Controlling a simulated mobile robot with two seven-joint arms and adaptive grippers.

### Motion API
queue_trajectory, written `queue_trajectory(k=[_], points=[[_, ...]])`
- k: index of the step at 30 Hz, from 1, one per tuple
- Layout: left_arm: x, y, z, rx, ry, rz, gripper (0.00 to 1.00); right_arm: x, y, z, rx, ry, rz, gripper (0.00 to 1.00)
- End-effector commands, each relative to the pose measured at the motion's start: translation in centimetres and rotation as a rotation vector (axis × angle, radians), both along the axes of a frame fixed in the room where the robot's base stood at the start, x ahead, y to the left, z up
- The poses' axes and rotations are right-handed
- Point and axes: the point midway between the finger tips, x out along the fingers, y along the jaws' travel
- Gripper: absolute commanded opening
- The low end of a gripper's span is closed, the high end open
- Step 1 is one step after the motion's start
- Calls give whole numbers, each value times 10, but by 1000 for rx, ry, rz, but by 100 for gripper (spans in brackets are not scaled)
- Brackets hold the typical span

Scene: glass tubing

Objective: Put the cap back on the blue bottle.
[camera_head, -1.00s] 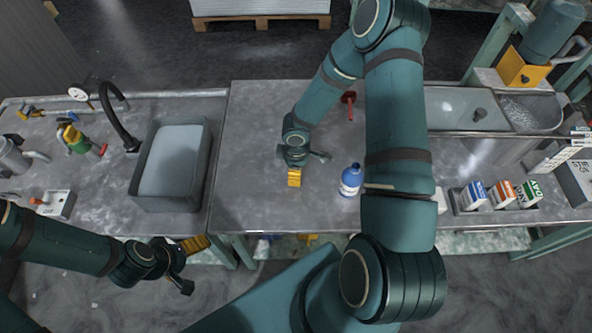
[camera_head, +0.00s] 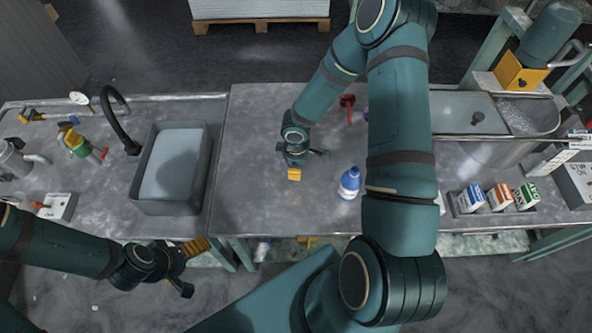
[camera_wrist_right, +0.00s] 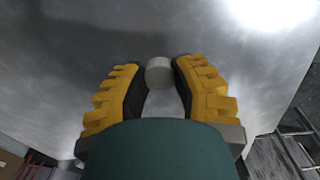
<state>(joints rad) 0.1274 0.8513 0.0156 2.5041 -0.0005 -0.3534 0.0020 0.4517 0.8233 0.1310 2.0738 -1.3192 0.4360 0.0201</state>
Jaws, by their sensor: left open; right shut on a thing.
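The blue bottle (camera_head: 349,183) with a white label stands upright on the grey metal bench in the head view. My right gripper (camera_head: 294,175) is to the left of the bottle, apart from it, with its yellow fingers pointing down. In the right wrist view, the right gripper (camera_wrist_right: 159,80) is shut on a small round pale grey cap (camera_wrist_right: 159,72), held between the fingertips. The cap is hidden in the head view. My left gripper (camera_head: 194,246) is open at the lower left, in front of the bench edge and far from the bottle.
A grey basin (camera_head: 207,165) stands left of the work area. A red item (camera_head: 347,102) lies behind the bottle. Several small cartons (camera_head: 499,197) stand in a holder at right. My right arm passes close to the bottle's right. The bench is clear between basin and right gripper.

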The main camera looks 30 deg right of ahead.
Motion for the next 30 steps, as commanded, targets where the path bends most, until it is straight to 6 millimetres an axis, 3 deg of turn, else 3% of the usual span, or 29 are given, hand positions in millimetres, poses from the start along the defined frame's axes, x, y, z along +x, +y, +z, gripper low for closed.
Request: queue_trajectory(k=[1, 6, 12, 24, 26, 30], points=[[-1, 0, 7, 0, 2, -1, 93, 1, -1, 15, -2, -4, -2, 18], [-3, 0, 17, -1, 7, -2, 93, 1, 0, 47, -1, -3, 0, 18], [-4, -1, 23, -3, 11, -2, 93, 0, 0, 69, -1, -2, 0, 18], [-5, -1, 23, -3, 12, -2, 93, 0, 0, 72, 0, 0, 1, 18], [-5, -1, 23, -3, 12, -2, 99, 0, 0, 72, 0, 0, 0, 18], [-5, -1, 23, -2, 12, -2, 99, 0, 0, 72, 0, 0, 0, 18]])
